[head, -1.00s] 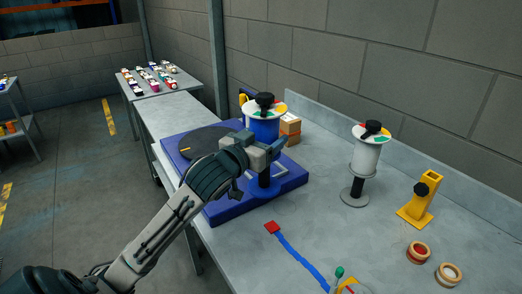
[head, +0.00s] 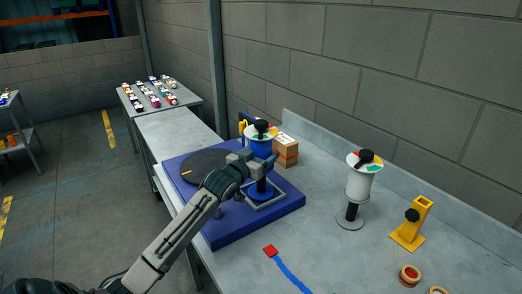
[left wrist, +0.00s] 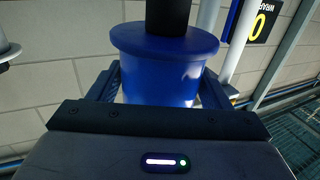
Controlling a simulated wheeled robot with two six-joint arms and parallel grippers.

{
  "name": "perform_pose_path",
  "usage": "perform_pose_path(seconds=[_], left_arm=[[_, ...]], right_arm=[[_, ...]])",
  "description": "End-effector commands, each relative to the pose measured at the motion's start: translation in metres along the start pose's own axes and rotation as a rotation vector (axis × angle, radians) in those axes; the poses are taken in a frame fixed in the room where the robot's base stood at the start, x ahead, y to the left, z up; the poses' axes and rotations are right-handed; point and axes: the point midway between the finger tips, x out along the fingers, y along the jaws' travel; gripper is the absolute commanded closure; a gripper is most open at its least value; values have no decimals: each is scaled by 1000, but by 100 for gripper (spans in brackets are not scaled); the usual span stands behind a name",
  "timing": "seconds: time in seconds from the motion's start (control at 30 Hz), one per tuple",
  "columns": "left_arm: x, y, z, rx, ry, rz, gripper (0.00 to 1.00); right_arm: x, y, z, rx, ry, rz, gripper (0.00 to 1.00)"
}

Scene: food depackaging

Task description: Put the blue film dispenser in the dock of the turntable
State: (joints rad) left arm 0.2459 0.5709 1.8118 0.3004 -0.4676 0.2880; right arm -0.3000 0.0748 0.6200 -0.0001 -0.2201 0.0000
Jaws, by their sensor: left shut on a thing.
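The blue film dispenser (head: 259,146) stands upright on a black post, with a white disc and black knob on top. It is over the grey square dock frame (head: 265,203) at the right of the turntable's blue base (head: 230,232). I cannot tell whether its foot is seated, because my gripper and arm hide part of it. My left gripper (head: 264,166) is shut on the dispenser from the front. In the left wrist view, the blue body (left wrist: 164,80) with its wide rim sits between the fingers. My right gripper is not in view.
The dark round turntable plate (head: 207,163) lies left of the dock. Cardboard boxes (head: 287,150) stand behind. A white dispenser (head: 360,184), a yellow stand (head: 413,226) and tape rolls (head: 409,276) are on the right. A blue strip (head: 292,277) lies in front.

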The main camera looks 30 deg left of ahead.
Motion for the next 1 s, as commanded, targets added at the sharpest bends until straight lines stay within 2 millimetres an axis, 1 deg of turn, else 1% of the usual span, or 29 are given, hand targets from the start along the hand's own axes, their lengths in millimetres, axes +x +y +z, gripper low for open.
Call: perform_pose_path(seconds=[0.03,0.37,0.4,0.5,0.73,0.83,0.93,1.0], left_arm=[[0,0,0,1,3,1,66],[0,0,4,2,4,1,66],[0,0,6,1,1,0,24],[0,0,5,1,1,0,7],[0,0,5,1,1,0,7],[0,0,1,2,2,0,7],[-10,-1,5,5,0,-1,7],[-21,-1,6,9,-1,0,7]], right_arm=[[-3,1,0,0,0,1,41],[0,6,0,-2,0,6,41],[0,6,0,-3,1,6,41],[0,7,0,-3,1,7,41],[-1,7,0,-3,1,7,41],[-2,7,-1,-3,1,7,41],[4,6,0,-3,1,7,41],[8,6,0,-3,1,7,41]])
